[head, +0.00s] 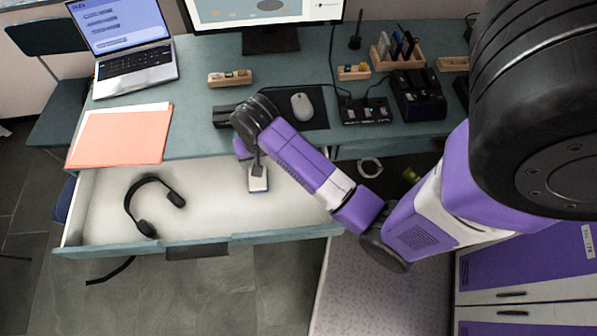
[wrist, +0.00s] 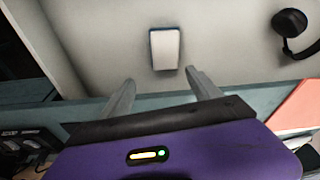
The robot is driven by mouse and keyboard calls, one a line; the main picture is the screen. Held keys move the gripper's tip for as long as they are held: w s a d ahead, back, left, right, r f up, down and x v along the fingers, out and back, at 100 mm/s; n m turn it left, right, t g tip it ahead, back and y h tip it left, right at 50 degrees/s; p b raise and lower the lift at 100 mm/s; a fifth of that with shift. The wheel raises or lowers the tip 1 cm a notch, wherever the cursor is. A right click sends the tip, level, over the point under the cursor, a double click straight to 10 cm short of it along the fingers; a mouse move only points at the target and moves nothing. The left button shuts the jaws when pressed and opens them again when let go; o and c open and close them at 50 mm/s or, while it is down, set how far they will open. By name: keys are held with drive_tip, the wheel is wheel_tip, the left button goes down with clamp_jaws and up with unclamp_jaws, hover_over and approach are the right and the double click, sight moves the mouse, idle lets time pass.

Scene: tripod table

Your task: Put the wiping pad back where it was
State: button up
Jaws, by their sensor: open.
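The wiping pad (head: 258,181), a small white block with a dark blue edge, lies in the open desk drawer (head: 103,205). In the wrist view the pad (wrist: 165,48) lies on the pale drawer floor, just beyond my fingertips. My gripper (head: 256,163) is over the drawer, close to the pad in the head view. In the wrist view my gripper (wrist: 160,77) is open, its two fingers apart with nothing between them. The pad is clear of both fingers. The gripper partly hides the pad's upper end in the head view.
A black headset (head: 148,208) lies in the drawer to the left. The desktop holds a laptop (head: 130,60), orange folder (head: 120,135), mouse (head: 302,106) on a dark mat, and wooden holders. The drawer floor between headset and pad is clear.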

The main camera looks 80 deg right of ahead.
drive_tip(key=s+a+r+n+t, duration=0.5)
drive_tip(key=s+a+n+t, duration=0.3)
drive_tip(key=s+a, duration=0.2)
drive_tip(key=s+a+r+n+t+y, duration=0.1)
drive_tip(key=s+a+r+n+t, duration=0.1)
drive_tip(key=a+r, duration=0.3)
drive_tip(key=s+a+r+n+t, duration=0.2)
drive_tip(key=s+a+r+t, duration=0.1)
drive_tip(key=r, duration=0.9)
drive_tip(key=shift+s+a+y, duration=0.4)
drive_tip(key=shift+s+a, duration=0.4)
drive_tip(key=shift+a, duration=0.05)
